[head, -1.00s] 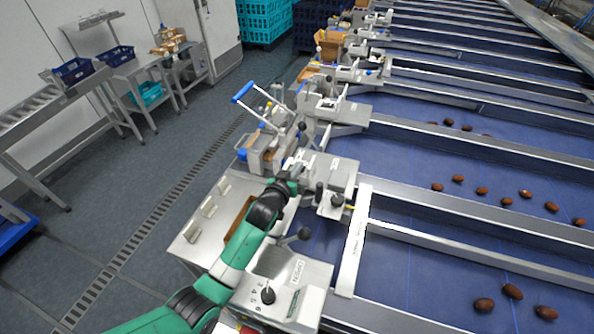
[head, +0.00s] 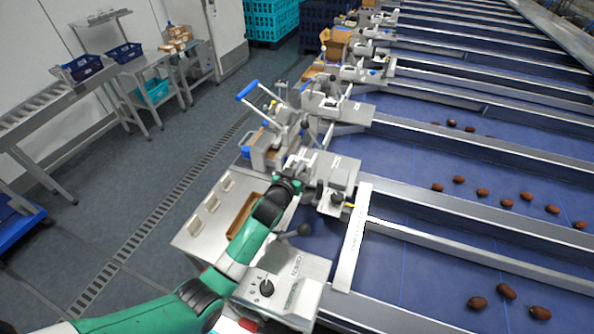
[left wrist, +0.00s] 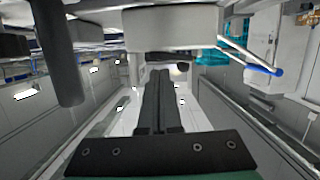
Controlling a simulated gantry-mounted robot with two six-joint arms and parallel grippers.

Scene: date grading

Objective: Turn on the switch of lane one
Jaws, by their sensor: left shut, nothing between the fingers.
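My left gripper (head: 297,174) reaches in from the lower left, beside a grey lane unit (head: 333,172) with a black knob (head: 336,198). In the left wrist view its dark fingers (left wrist: 160,76) are together with nothing between them. A pale housing (left wrist: 170,27) lies beyond and above the fingertips, and a small dark round part (left wrist: 182,67) shows just right of them. I cannot tell whether they touch. A nearer control box (head: 290,292) has a black selector knob (head: 266,288). Which switch belongs to lane one is not readable. My right gripper is out of view.
A blue-handled frame (head: 262,101) is just behind. Blue lanes (head: 425,265) with several brown dates (head: 482,192) run to the right. The grey floor (head: 150,200) at left is clear.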

